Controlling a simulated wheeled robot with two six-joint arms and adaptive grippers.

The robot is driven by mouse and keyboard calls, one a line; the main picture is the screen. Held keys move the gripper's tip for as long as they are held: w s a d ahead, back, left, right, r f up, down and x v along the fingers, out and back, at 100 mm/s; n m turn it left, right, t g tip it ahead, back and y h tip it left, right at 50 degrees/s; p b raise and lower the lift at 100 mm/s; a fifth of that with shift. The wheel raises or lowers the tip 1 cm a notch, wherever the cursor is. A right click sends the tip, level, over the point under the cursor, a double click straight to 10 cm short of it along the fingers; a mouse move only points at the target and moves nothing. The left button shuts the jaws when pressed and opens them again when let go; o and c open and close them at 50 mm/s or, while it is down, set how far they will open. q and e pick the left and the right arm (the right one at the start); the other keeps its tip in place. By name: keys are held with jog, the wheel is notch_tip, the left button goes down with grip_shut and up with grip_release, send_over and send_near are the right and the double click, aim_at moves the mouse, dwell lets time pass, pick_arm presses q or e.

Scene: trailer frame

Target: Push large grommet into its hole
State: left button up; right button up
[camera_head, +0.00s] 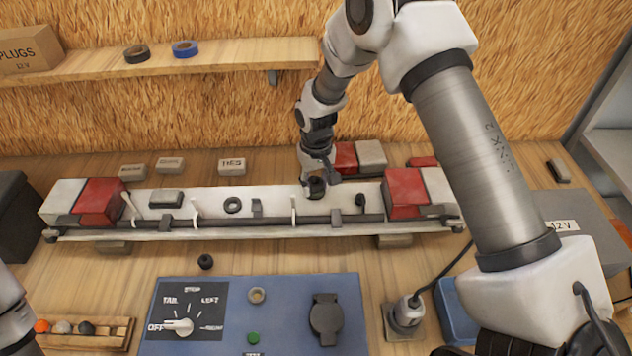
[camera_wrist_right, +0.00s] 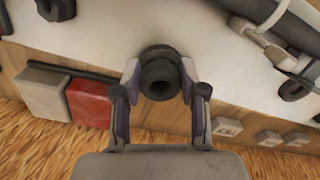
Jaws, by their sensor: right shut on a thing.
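The large grommet (camera_head: 316,187) is a black ringed rubber piece at the middle of the white trailer panel (camera_head: 275,196). My right gripper (camera_head: 317,178) comes down from above and is shut on it. In the right wrist view the grommet (camera_wrist_right: 160,76) sits between the two fingers (camera_wrist_right: 160,92), with its round opening facing the camera. It is at the panel face, but its hole is hidden behind it, and I cannot tell how deep it sits. My left gripper is out of view; only a piece of my left arm shows at the lower left edge.
A dark ring (camera_head: 232,205) sits on the panel to the left. A black cable (camera_head: 275,219) runs along the panel's lower edge through white ties. Red lamps (camera_head: 101,202) flank it.

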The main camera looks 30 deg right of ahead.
jog(key=shift+f, duration=0.35)
jog(key=shift+s+f, duration=0.15)
jog(key=shift+f, duration=0.05)
dwell(0.5)
jog(key=o, duration=0.9)
jog(key=o, duration=0.4)
jog(key=shift+r, duration=0.1)
jog(key=shift+w, duration=0.2)
jog(key=shift+r+p, duration=2.65)
jog(key=shift+r, duration=0.9)
